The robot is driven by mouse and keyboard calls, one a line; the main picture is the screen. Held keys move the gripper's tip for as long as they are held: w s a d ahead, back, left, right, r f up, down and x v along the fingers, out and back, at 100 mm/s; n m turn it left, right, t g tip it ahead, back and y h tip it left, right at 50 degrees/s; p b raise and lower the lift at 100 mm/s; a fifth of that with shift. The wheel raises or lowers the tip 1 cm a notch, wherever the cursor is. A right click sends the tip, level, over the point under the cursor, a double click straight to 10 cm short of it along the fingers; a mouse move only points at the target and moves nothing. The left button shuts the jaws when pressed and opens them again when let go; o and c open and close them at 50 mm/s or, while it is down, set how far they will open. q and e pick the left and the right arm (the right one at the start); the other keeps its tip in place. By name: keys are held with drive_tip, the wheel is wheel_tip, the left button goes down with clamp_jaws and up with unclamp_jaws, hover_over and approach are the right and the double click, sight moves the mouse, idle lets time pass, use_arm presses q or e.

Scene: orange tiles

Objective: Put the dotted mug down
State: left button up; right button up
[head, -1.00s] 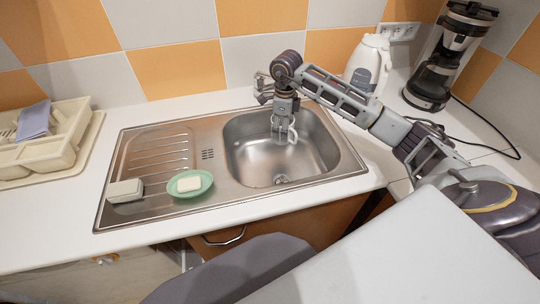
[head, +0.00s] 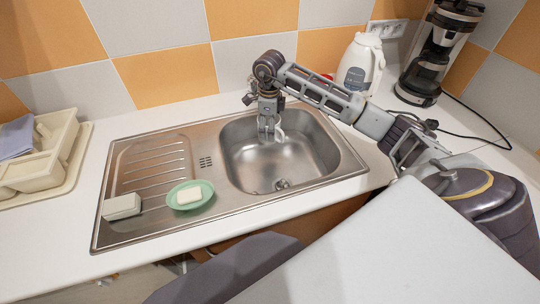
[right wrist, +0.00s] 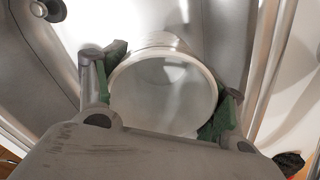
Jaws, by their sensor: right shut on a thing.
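My right gripper (head: 269,132) reaches down over the back part of the sink basin (head: 245,168). It is shut on a white mug (head: 280,133), of which only a small part shows beside the fingers in the head view. In the right wrist view the mug (right wrist: 165,95) sits between the green finger pads of the right gripper (right wrist: 168,92), its round mouth facing the camera. No dots can be made out on it. I cannot tell whether its bottom touches the basin. My left gripper is not in view.
A green dish with soap (head: 207,201) and a pale block (head: 121,207) lie on the drainboard (head: 150,175). A white kettle (head: 361,65) and a coffee maker (head: 437,50) stand at the back right. A cream rack (head: 62,160) is at left. The basin floor around the drain (head: 282,185) is clear.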

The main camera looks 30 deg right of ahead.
drive_tip(key=shift+f, duration=3)
drive_tip(key=shift+f, duration=1.85)
drive_tip(key=shift+f, duration=0.1)
drive_tip(key=o, duration=1.3)
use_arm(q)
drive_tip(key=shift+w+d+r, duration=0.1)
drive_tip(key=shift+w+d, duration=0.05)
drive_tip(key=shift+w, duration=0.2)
use_arm(e)
drive_tip(key=shift+o, duration=0.2)
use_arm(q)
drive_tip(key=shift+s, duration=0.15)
